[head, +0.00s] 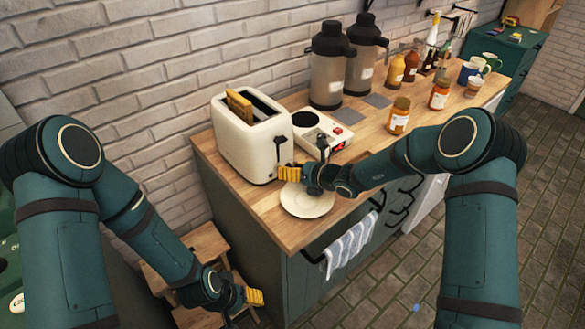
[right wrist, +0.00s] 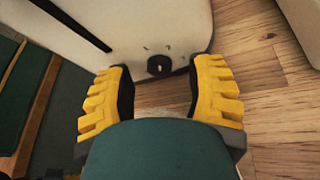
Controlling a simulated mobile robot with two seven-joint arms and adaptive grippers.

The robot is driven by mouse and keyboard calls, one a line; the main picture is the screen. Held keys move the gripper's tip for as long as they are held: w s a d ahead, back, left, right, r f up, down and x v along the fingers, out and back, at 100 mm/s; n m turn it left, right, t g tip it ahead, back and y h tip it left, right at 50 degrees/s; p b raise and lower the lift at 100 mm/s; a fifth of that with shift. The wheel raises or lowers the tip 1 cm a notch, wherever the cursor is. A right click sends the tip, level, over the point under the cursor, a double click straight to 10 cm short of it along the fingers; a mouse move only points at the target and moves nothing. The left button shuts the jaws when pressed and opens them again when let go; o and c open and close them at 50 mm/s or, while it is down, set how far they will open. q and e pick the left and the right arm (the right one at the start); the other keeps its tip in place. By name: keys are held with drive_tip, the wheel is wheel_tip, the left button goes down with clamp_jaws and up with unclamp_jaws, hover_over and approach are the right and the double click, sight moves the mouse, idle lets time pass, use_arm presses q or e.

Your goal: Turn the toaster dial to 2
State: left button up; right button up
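The white toaster (head: 242,150) stands at the left end of the wooden counter, with a slice of bread (head: 240,106) in one slot. Its black dial (right wrist: 159,66) shows in the right wrist view, low on the toaster's front. The dial has a small pale mark, and the marks around it are too small to read. My right gripper (head: 290,172) is at the toaster's lower front. In the right wrist view, its yellow fingers are apart, one on each side of the dial, with gaps visible. My left gripper (head: 252,297) hangs low beside the counter; its finger opening is unclear.
A white plate (head: 307,204) lies under my right gripper near the counter's front edge. Two flasks (head: 327,75) and several jars stand farther back. A striped towel (head: 350,243) hangs at the front.

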drive_tip(key=shift+d+r, duration=0.15)
drive_tip(key=shift+r, duration=0.05)
drive_tip(key=shift+s+d, duration=0.1)
drive_tip(key=shift+d, duration=0.05)
drive_tip(key=v, duration=1.1)
drive_tip(key=shift+s+d+r, duration=0.1)
drive_tip(key=shift+s, duration=0.2)
